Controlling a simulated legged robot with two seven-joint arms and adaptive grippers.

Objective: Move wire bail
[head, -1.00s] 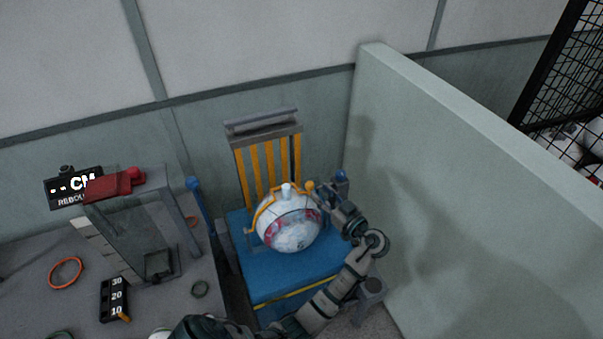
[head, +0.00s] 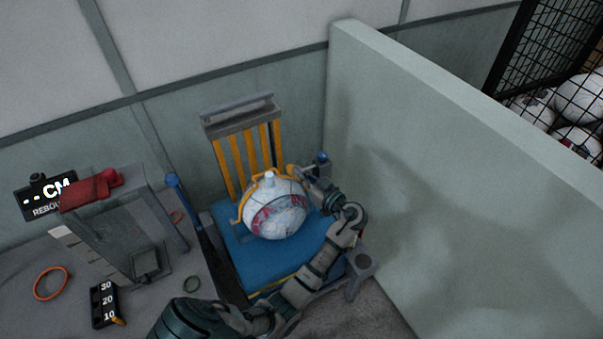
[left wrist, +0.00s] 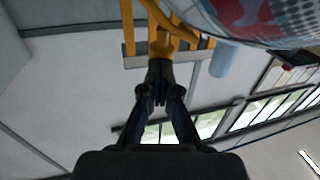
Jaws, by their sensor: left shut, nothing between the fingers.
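A white ball (head: 276,218) with red and grey patches sits on the blue seat (head: 228,238). The yellow wire bail (head: 248,191) arches over the ball's top and far left side. My left gripper (head: 300,174) is at the ball's upper right, by the right end of the bail. In the left wrist view the fingers (left wrist: 160,98) are shut and empty. A yellow part of the bail (left wrist: 163,44) is right beyond their tips; I cannot tell whether they touch. The ball (left wrist: 262,22) fills the upper right there. My right gripper is not in view.
A yellow-slatted backrest (head: 226,165) with a grey top bar stands behind the ball. A pale partition wall (head: 430,150) rises close on the right. A grey bench (head: 60,250) with a display and a red clamp-like part is on the left.

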